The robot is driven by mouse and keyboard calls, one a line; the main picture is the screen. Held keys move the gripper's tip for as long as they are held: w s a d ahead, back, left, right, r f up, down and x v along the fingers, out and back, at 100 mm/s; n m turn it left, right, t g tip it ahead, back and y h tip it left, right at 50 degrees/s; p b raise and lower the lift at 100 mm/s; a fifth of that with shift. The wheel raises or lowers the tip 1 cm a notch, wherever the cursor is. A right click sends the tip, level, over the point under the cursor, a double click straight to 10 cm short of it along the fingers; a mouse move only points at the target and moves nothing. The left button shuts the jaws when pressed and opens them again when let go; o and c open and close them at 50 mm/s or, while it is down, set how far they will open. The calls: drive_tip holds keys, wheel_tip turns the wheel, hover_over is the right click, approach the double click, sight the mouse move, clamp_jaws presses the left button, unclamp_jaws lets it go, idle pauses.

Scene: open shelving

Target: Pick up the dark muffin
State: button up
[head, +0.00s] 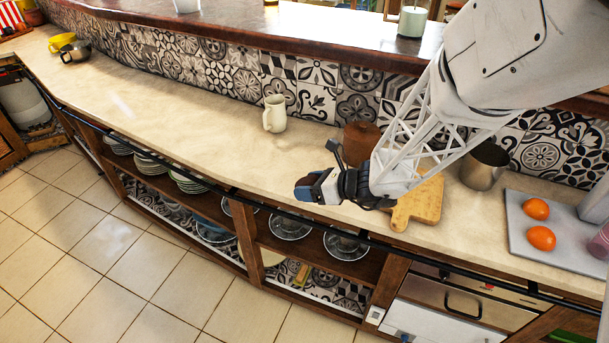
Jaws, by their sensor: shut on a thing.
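My gripper (309,187) is over the front edge of the pale counter, at the middle of the head view. It is shut on a small dark brown thing (308,181), which looks like the dark muffin.
A brown container (360,143), a wooden board (418,205) and a metal pot (484,166) stand to the right. Two orange fruits (541,238) lie on a grey board. Open shelves below hold dishes.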

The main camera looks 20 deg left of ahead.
drive_tip(key=shift+s+d+r, duration=0.15)
drive_tip(key=shift+s+d, duration=1)
drive_tip(key=shift+s, duration=0.25)
drive_tip(key=shift+d, duration=0.1)
drive_tip(key=w+d+r+m+t, duration=0.1)
drive_tip(key=w+d+m+t, duration=0.1)
drive_tip(key=d, duration=1.1)
drive_tip(key=shift+w+r+t, duration=0.25)
drive_tip(key=shift+w+t, duration=0.15)
drive_tip(key=shift+w, duration=0.35)
drive_tip(key=d+m, duration=0.1)
drive_tip(key=d, duration=0.2)
drive_tip(key=d+t, duration=0.1)
drive_tip(key=d, duration=0.3)
drive_tip(key=d+r+m+t+h, duration=0.1)
drive_tip(key=d, duration=0.2)
drive_tip(key=shift+w+d+m, duration=0.1)
drive_tip(key=shift+d+m, duration=0.2)
drive_tip(key=shift+d, duration=0.05)
drive_tip(key=shift+d+t, duration=0.4)
drive_tip(key=shift+d, duration=0.4)
